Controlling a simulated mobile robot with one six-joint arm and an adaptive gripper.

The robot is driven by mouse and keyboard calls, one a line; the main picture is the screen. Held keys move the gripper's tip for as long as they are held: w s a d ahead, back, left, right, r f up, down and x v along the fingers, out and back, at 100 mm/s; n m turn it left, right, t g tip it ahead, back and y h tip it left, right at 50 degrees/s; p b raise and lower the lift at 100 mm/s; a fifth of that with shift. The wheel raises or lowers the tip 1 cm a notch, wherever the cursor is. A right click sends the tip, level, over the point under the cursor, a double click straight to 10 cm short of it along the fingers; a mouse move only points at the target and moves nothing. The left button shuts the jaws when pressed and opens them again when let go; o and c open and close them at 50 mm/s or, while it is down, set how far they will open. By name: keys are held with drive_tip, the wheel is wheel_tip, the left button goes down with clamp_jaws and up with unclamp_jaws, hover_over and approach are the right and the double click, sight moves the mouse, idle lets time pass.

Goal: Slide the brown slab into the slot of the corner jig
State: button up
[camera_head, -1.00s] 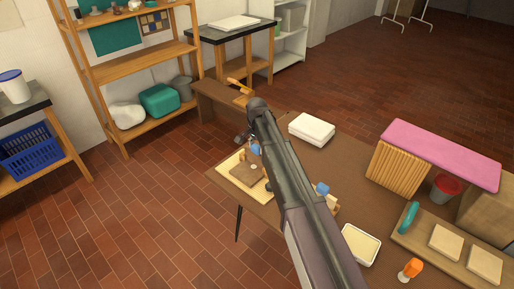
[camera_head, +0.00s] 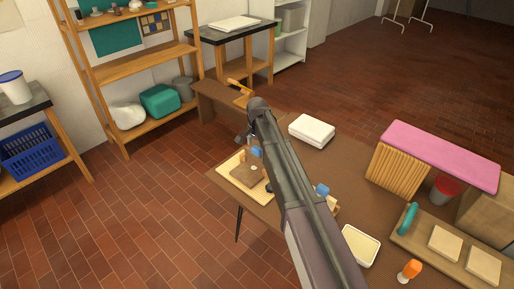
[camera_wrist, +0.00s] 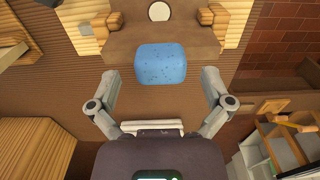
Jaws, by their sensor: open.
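The brown slab (camera_head: 246,176) lies flat on a pale wooden board (camera_head: 228,163) at the table's left corner; I take this board, with its wooden blocks, for the corner jig. In the wrist view, brown surface (camera_wrist: 137,42) shows between wooden blocks, with a white disc above. A blue block (camera_wrist: 162,64) sits at its lower edge; whether it is fixed to the slab I cannot tell. My gripper (camera_wrist: 162,102) is open and empty, its fingers apart below the blue block in that view. The slot is not clear, and my arm hides part of the table.
A white stack (camera_head: 312,130) lies right of my arm. A second blue piece (camera_head: 321,190) is beside my arm. A pale tray (camera_head: 361,245), an orange bottle (camera_head: 409,271) and a pink-topped ribbed stack (camera_head: 440,153) stand farther right.

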drive_tip(key=shift+r+p, duration=3.8)
drive_tip(key=shift+r, duration=0.2)
drive_tip(key=s+d+n, duration=0.7)
drive_tip(key=s+d, duration=1.7)
drive_tip(key=s, duration=0.1)
drive_tip(key=shift+s, duration=0.35)
